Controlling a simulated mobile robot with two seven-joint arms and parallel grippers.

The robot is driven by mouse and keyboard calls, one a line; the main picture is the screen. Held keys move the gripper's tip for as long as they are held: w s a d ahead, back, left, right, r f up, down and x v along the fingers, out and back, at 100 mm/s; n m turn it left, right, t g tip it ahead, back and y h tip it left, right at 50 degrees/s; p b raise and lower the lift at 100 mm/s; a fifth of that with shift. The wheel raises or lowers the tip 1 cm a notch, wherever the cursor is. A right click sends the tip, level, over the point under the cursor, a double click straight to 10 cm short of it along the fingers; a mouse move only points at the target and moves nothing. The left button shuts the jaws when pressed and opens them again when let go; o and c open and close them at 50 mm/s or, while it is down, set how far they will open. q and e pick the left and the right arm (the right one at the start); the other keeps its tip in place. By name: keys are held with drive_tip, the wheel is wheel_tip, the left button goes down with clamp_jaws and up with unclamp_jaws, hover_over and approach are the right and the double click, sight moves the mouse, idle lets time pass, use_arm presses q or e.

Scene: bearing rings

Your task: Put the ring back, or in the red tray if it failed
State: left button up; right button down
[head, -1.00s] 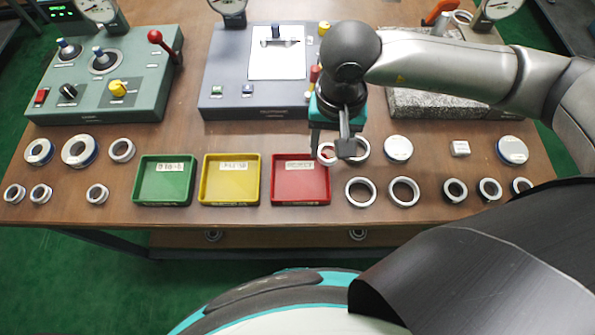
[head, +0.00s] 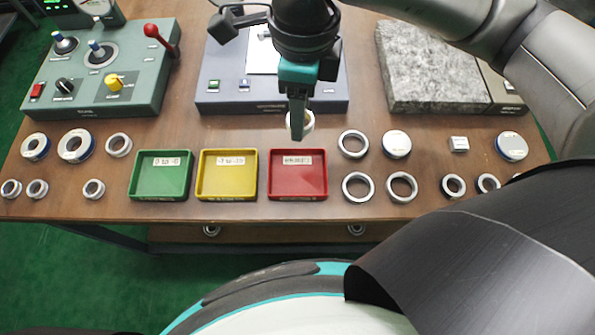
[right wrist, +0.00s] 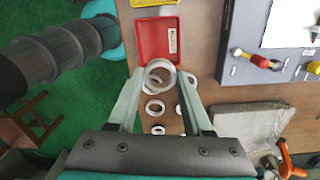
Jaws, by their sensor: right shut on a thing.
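My right gripper (head: 297,128) is shut on a pale metal ring (head: 307,122) and holds it just beyond the back edge of the red tray (head: 299,193). In the right wrist view the ring (right wrist: 160,65) sits between the two fingertips (right wrist: 161,77), with the red tray (right wrist: 150,40) beyond it. In the head view a finger hides part of the ring. The red tray has a white label and looks empty. My left gripper is not in view.
A yellow tray (head: 227,188) and a green tray (head: 161,186) stand left of the red one. Several rings lie to both sides, including one (head: 353,144) right of the red tray. A grey panel (head: 225,98), a green panel (head: 140,95) and a granite block (head: 430,65) stand behind.

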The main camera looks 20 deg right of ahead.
wheel_tip(320, 180, up, 2)
drive_tip(key=m, duration=0.5)
drive_tip(key=b, duration=0.3)
hover_over(298, 176)
wheel_tip(298, 176, down, 15)
drive_tip(key=shift+w+f, duration=0.1)
drive_tip(key=shift+f, duration=0.1)
wheel_tip(298, 176, down, 3)
drive_tip(key=shift+f+b, duration=0.15)
drive_tip(key=shift+b, duration=0.45)
drive_tip(key=shift+f, duration=0.4)
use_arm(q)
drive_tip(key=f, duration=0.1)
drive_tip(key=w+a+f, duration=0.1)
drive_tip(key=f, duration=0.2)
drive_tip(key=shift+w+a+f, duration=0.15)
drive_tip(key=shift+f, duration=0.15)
use_arm(e)
drive_tip(key=shift+f, duration=0.15)
drive_tip(key=shift+c, duration=1.6)
unclamp_jaws()
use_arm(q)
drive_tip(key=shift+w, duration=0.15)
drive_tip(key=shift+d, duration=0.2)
